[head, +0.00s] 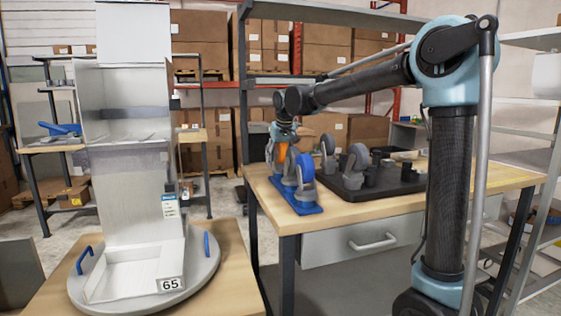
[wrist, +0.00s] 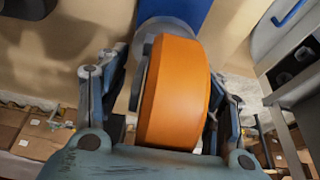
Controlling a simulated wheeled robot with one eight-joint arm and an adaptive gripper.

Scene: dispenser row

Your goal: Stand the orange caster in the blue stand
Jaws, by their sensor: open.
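The orange caster (head: 281,152) is over the far part of the blue stand (head: 307,210) on the wooden bench. In the wrist view its orange wheel (wrist: 178,92) fills the space between the fingers, with a grey round part beyond it and a blue strip of the stand (wrist: 190,14) behind. My gripper (head: 283,140) is open around the wheel; its two fingers flank it in the wrist view (wrist: 170,80). The caster's lower end is hidden in the head view, so I cannot tell whether it is fully seated.
A blue-wheeled caster (head: 306,167) stands at the near part of the stand. Right of it, a black tray (head: 352,195) holds grey casters (head: 356,156) and several dark pieces. A white dispenser (head: 130,190) stands on a table at the left. A floor gap separates table and bench.

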